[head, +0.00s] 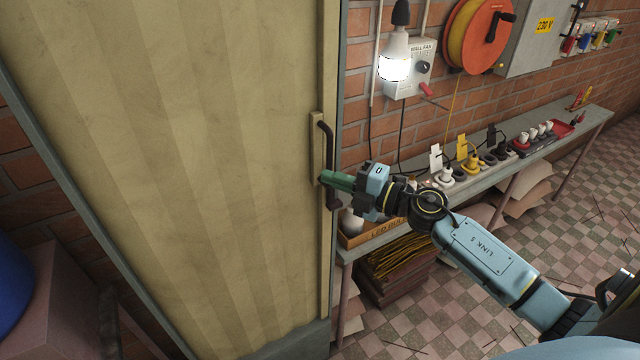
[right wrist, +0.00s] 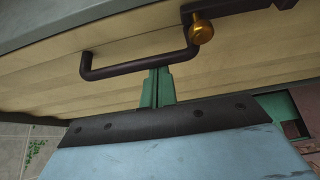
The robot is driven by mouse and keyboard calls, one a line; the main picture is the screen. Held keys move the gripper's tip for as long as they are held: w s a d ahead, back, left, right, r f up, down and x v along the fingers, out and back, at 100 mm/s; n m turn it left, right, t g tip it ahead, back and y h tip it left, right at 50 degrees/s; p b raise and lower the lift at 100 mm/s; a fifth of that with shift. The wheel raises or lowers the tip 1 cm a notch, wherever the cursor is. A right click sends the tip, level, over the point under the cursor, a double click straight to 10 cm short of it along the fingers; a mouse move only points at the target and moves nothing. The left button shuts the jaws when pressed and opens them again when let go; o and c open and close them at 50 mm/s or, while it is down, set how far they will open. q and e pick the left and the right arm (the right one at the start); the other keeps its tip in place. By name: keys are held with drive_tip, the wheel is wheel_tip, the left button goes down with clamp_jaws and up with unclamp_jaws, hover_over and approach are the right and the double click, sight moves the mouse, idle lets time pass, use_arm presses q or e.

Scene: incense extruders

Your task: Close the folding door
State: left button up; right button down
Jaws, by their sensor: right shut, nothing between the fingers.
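The beige pleated folding door (head: 190,150) is spread across its grey frame in the head view. Its right edge strip lies close along the right frame post (head: 340,60); I cannot tell whether they touch. A dark bar handle (head: 329,140) is fixed upright on that strip, and it also shows in the right wrist view (right wrist: 130,69). My right gripper (head: 324,178) has green fingers, shut with nothing between them. Its fingertips (right wrist: 158,72) are at the handle bar; whether they touch it is unclear. My left gripper is not in view.
A brass knob (right wrist: 201,29) sits by the handle. Right of the frame, a long shelf (head: 510,165) bears plugs and sockets along a brick wall, under a lit bulb (head: 395,66) and an orange reel (head: 480,35). Boxes stand below; the tiled floor at right is mostly open.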

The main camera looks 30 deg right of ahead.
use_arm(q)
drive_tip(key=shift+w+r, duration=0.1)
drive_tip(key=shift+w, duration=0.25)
